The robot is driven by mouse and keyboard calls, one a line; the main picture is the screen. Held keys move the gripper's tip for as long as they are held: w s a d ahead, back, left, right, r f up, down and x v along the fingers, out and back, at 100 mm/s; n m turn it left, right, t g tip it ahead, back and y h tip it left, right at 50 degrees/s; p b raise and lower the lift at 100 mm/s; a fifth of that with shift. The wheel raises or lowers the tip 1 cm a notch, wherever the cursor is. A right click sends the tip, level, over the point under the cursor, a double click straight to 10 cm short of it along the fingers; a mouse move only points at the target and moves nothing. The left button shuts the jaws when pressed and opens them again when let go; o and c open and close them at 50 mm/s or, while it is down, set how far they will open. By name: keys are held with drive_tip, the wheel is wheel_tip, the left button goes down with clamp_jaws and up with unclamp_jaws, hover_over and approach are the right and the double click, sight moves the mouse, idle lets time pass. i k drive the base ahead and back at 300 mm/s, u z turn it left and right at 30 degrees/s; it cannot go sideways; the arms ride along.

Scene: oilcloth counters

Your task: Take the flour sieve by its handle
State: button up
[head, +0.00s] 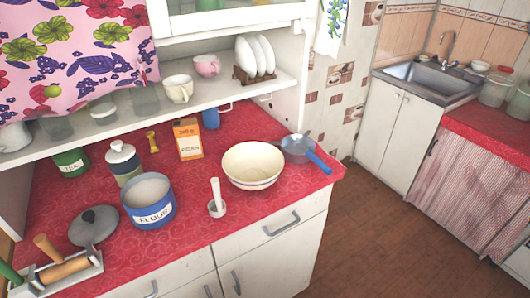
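A grey round piece with a blue handle (319,163) lies at the right end of the red counter, partly behind the cream bowl. Its handle points right and toward the front, close to the counter's right edge. It may be the flour sieve, but I cannot tell mesh from solid metal. A blue open canister (150,215) labelled FLOUR stands left of the middle, and a grey round lid (94,226) lies beside it. My gripper is not in view.
A shelf (225,92) with cups and plates overhangs the back. Brown floor (400,215) is clear at right.

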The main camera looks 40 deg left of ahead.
sight(296, 148)
drive_tip(key=u, duration=1.05)
drive_tip(key=k, duration=0.25)
drive_tip(key=u, duration=0.75)
drive_tip(key=i, duration=0.7)
drive_tip(key=u, duration=0.8)
